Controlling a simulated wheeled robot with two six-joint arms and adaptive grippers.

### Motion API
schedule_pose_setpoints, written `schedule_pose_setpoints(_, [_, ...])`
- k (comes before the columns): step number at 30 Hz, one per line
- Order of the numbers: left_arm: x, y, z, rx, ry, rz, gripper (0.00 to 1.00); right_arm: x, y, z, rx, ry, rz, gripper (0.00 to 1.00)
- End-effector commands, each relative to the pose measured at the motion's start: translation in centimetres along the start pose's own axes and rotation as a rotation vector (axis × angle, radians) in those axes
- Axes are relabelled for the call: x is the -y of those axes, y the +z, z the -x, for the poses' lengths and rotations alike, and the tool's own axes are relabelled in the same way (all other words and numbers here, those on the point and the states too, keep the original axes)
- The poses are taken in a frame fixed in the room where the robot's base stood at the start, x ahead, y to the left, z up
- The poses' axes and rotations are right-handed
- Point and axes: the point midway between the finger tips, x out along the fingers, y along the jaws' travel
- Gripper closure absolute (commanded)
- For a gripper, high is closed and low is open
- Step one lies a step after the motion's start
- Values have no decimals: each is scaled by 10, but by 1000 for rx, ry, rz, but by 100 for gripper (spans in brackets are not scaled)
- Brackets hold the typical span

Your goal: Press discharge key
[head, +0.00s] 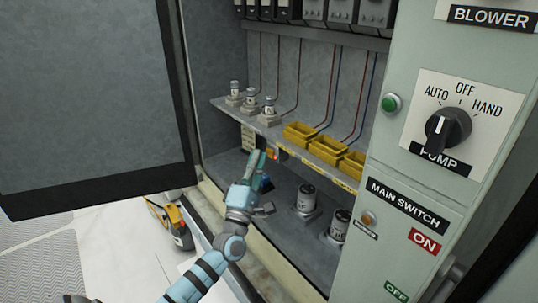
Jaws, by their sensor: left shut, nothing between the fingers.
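My left gripper (254,168) is inside the open cabinet, shut and empty, with its fingers pointing up toward the front edge of the shelf. A small red-orange lit spot (277,155) shows on the shelf's front edge just right of the fingertips. A pale labelled plate (248,137) is partly hidden behind the fingers. I cannot tell which of these is the discharge key, nor whether the fingertips touch anything. My right gripper is not in view.
The shelf holds yellow trays (326,149) and grey canisters (249,98). More canisters (306,197) stand on the cabinet floor. The switch panel (432,130) stands at the right, the open door (85,90) at the left. A yellow-and-grey object (172,222) is on the floor.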

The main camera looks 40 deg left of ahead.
Motion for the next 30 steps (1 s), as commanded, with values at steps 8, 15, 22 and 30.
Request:
schedule_pose_setpoints(8, [1,1,-1,0,0,0,100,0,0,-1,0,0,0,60])
schedule_pose_setpoints(15, [2,1,-2,0,0,0,100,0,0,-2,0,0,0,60])
schedule_pose_setpoints(22, [3,3,-4,0,0,-1,100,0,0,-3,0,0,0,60])
schedule_pose_setpoints(30, [5,4,-6,1,0,-1,100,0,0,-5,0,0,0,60])
